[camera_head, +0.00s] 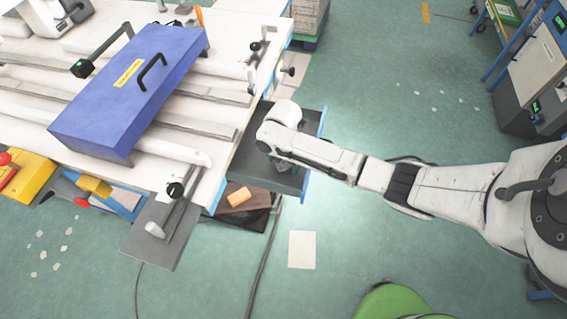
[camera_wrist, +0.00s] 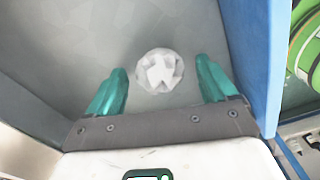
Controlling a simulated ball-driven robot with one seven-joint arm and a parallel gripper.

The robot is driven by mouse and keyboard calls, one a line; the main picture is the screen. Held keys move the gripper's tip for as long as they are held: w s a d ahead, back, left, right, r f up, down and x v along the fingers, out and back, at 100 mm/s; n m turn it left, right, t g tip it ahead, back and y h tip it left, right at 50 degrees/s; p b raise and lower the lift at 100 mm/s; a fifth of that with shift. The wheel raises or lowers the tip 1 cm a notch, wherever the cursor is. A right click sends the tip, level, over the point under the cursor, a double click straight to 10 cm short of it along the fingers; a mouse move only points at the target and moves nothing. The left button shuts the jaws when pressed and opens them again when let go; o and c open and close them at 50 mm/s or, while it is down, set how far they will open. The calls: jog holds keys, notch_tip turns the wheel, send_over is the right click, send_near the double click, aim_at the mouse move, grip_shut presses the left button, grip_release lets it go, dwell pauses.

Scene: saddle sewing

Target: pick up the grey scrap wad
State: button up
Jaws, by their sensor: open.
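A crumpled, pale grey-white scrap wad (camera_wrist: 160,71) lies on the grey floor of a tray (camera_wrist: 120,30) in the wrist view. My gripper (camera_wrist: 160,84) is open, with its two green fingers on either side of the wad and a gap to each. The fingertips reach about level with the wad in the picture; I cannot tell their height above it. In the head view my arm reaches over the dark grey tray (camera_head: 313,150) at the table's right end, and the wad is hidden there.
The tray has a raised blue edge, on the right in the wrist view (camera_wrist: 258,60). In the head view a blue case (camera_head: 120,100) lies on the white table (camera_head: 225,60) left of the tray.

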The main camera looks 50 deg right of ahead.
jog(key=shift+f, duration=0.25)
jog(key=shift+c, duration=0.3)
jog(key=c, duration=1)
jog(key=shift+c, duration=0.2)
jog(key=shift+r, duration=0.2)
